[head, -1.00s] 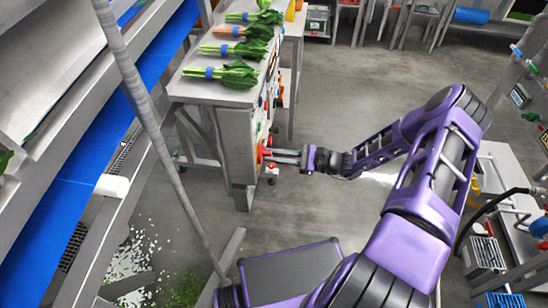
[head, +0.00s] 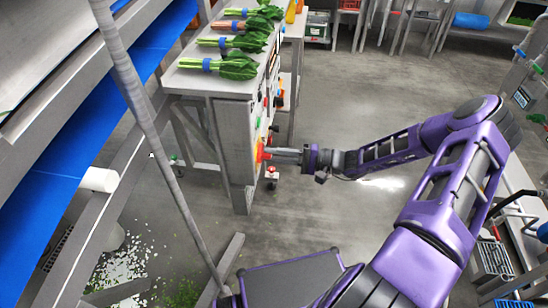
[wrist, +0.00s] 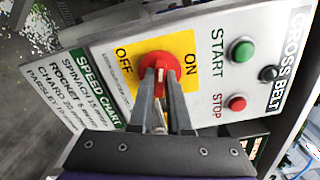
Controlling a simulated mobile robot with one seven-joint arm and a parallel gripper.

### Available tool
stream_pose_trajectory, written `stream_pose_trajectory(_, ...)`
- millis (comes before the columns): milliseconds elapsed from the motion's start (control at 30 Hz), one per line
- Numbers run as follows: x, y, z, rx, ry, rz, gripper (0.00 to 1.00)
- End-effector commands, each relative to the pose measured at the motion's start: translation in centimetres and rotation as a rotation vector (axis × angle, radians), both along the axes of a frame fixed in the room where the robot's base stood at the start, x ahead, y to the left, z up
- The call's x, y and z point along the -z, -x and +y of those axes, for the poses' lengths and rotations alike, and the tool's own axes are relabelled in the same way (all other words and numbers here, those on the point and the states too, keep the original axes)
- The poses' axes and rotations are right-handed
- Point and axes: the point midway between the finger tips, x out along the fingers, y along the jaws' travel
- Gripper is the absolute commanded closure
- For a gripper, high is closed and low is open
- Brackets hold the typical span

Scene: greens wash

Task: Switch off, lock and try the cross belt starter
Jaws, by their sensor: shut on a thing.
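The cross belt starter panel (wrist: 200,75) fills the middle of the wrist view, labelled CROSS BELT. Its red rotary switch knob (wrist: 155,63) sits on a yellow plate (wrist: 130,50) marked OFF on the left and ON on the right. My gripper (wrist: 161,80) is shut on the knob, a finger on each side. The fingers partly hide the knob, so I cannot tell its exact setting. A green START button (wrist: 242,51) and a red STOP button (wrist: 236,103) are to the right. I cannot make out a padlock.
A speed chart (wrist: 85,95) is beside the switch. Bunches of greens (head: 220,64) lie on the bench top (head: 195,85). A blue conveyor belt (head: 65,195) runs along the left. A small red-and-grey object (head: 271,172) is just below my gripper.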

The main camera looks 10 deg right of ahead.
Motion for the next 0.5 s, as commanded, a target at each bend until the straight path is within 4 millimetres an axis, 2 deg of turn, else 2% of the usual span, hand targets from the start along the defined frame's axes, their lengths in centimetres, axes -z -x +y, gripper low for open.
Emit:
stream_pose_trajectory(200,0.23,-0.04,-0.11,0.003,0.063,-0.150,1.00)
stream_pose_trajectory(500,0.14,-0.02,-0.06,0.002,0.115,-0.277,1.00)
